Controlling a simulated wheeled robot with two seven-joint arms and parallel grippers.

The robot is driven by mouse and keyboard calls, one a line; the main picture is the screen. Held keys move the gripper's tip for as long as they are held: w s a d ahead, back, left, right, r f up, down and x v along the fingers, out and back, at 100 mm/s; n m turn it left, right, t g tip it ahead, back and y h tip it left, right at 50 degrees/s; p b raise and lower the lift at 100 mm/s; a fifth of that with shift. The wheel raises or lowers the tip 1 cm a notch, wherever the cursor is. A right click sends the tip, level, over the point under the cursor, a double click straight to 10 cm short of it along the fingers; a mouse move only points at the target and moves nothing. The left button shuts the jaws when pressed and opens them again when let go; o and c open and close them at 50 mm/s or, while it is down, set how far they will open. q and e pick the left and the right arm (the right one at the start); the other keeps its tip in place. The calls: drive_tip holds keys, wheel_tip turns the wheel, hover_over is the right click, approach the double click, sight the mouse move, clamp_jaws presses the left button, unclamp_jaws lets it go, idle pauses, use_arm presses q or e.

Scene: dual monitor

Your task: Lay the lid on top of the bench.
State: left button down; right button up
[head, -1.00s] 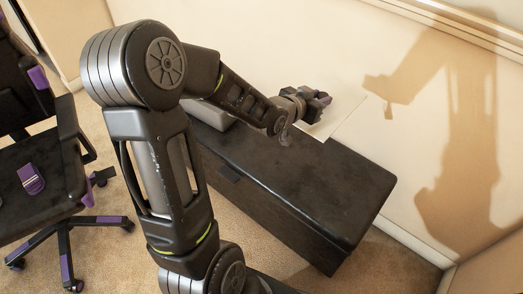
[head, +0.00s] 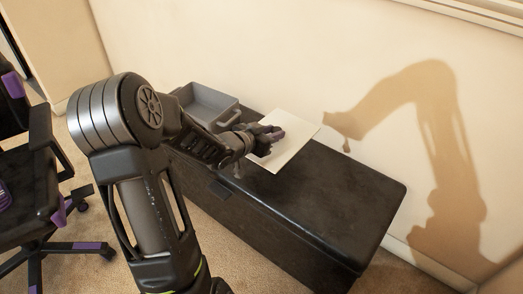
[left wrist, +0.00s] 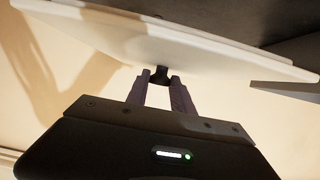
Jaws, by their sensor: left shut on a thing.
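The lid (head: 300,131) is a flat white panel in the head view. It is over the far side of the black bench (head: 330,195), roughly level. My left gripper (head: 270,140) is above the bench at the lid's near left part. In the left wrist view the lid (left wrist: 170,40) shows as a pale slab, and the left gripper's fingers (left wrist: 161,78) are shut on its small dark knob. I cannot tell whether the lid touches the bench top. My right gripper is not in view.
An open grey box (head: 205,98) stands on the bench's left end, close to the lid. The bench's right part is clear. A wall runs behind the bench. A black and purple office chair (head: 40,190) stands at the left.

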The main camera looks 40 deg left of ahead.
use_arm(q)
wheel_tip(320, 180, down, 5)
drive_tip(key=shift+f+b, duration=0.2)
drive_tip(key=shift+b, duration=0.85)
drive_tip(key=shift+f+b, duration=0.9)
drive_tip(key=shift+f, duration=0.95)
drive_tip(key=shift+f, duration=0.2)
drive_tip(key=c, duration=1.1)
unclamp_jaws()
drive_tip(key=shift+r, duration=0.1)
